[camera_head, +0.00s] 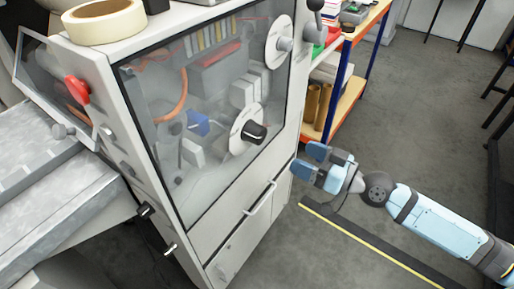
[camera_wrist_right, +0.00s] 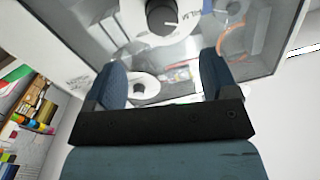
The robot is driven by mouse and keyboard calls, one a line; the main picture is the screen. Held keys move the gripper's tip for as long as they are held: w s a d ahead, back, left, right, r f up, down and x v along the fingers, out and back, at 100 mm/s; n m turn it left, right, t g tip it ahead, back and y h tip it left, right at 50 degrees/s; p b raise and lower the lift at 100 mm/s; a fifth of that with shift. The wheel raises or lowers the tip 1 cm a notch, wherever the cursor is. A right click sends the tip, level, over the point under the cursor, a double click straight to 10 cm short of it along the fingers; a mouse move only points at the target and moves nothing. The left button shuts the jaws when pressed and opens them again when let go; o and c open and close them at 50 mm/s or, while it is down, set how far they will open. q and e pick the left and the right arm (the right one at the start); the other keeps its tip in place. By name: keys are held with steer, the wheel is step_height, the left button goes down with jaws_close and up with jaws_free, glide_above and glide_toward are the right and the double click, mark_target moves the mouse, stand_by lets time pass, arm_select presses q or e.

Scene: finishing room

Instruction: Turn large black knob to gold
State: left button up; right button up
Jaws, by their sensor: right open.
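The large black knob (camera_head: 254,132) sits on a white round dial on the clear front panel of a grey cabinet. It has a pale pointer mark and shows at the top of the right wrist view (camera_wrist_right: 161,17), beyond the fingertips. The dial lettering is only partly visible. A second, grey knob (camera_head: 284,44) on a white dial is higher on the panel. My right gripper (camera_head: 310,161) is open and empty, right of and below the black knob, apart from it. Its two blue fingers also show in the right wrist view (camera_wrist_right: 161,75). My left gripper is out of view.
The cabinet (camera_head: 222,243) has a drawer handle (camera_head: 260,198) below the panel and a red button (camera_head: 77,89) on its left side. A tape roll (camera_head: 104,22) lies on top. A blue-and-orange shelf (camera_head: 345,80) stands behind. Floor to the right is largely clear.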

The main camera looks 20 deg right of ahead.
mark_target(262, 138)
steer(key=p+x, duration=0.3)
steer(key=x, duration=1)
steer(key=shift+w+a+r, duration=0.1)
steer(key=shift+w+a, duration=0.15)
steer(key=shift+w, duration=0.05)
steer(key=c, duration=0.9)
